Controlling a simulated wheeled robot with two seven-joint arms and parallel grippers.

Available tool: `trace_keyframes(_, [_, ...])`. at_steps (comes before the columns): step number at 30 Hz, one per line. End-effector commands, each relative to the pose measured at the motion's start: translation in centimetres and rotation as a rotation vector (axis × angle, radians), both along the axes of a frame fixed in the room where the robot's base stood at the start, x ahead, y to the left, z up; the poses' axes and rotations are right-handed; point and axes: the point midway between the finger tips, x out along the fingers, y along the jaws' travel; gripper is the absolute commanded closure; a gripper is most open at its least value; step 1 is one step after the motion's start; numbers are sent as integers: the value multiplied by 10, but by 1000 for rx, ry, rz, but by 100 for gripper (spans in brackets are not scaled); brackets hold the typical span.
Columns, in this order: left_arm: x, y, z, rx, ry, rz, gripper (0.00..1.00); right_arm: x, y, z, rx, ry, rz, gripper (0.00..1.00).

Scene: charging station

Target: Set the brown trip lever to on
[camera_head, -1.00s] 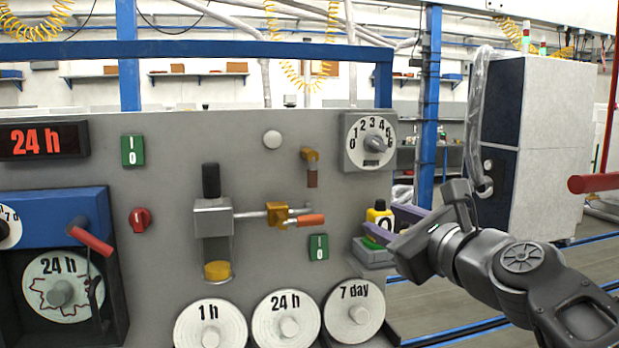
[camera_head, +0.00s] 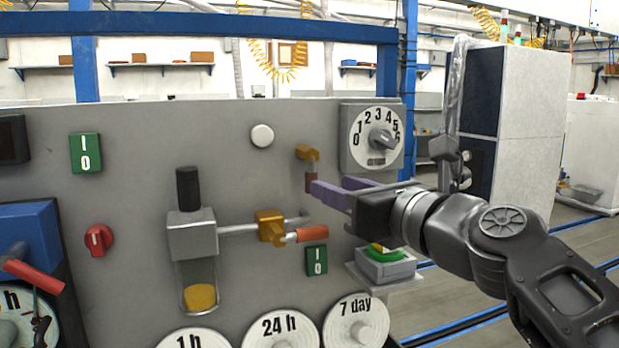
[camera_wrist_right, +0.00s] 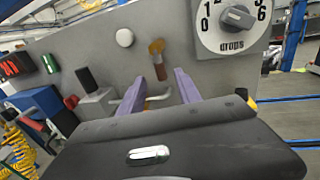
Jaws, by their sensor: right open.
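The brown trip lever (camera_head: 311,183) hangs down from its orange pivot (camera_head: 307,153) on the grey panel, left of the numbered dial. In the right wrist view the lever (camera_wrist_right: 160,70) appears between the two purple fingers, near their tips. My right gripper (camera_head: 328,190) is open, with its purple fingers pointing left at the lever. In the head view the fingertips overlap or nearly meet the lever's lower end; I cannot tell whether they touch it. My left gripper is not in view.
The numbered dial (camera_head: 377,140) sits just above my right gripper. An orange-handled valve lever (camera_head: 311,235) and a green switch (camera_head: 316,261) lie below it. A grey box with a green and yellow button (camera_head: 386,263) stands under the right wrist. Paper discs line the panel's bottom.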

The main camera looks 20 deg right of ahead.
Motion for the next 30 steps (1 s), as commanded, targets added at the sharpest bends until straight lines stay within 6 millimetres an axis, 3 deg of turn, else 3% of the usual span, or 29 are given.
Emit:
trace_keyframes(5, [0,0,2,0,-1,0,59,12,2,0,1,3,2,59])
trace_keyframes(18, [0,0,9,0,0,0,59,72,10,0,-1,1,1,59])
trace_keyframes(28, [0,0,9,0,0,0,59,77,11,0,-1,0,0,59])
trace_keyframes(30, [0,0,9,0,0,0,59,77,11,0,-1,0,0,64])
